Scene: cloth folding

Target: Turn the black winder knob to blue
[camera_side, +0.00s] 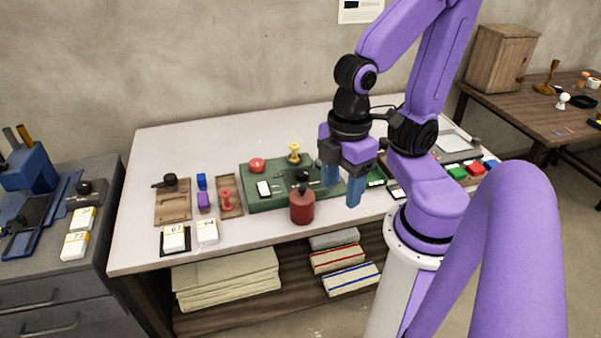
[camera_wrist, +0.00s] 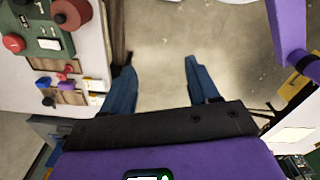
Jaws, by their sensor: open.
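A black knob (camera_side: 303,175) stands on the green box (camera_side: 262,205) in the middle of the table. Another dark knob tops the red cylinder (camera_side: 302,208) at the box's front; the cylinder shows at the upper left of the wrist view (camera_wrist: 72,14). I cannot tell which is the winder knob, and no blue mark by either is readable. My gripper (camera_side: 341,186) is open and empty, to the right of the red cylinder in the side view. In the wrist view only floor shows between its blue fingers (camera_wrist: 160,66).
A red button (camera_side: 257,165) and a yellow knob (camera_side: 294,154) are on the green box. A wooden board with a black lever (camera_side: 170,181), a blue block (camera_side: 201,181) and white cards (camera_side: 207,232) lie left. Red and green buttons (camera_side: 458,173) stand right.

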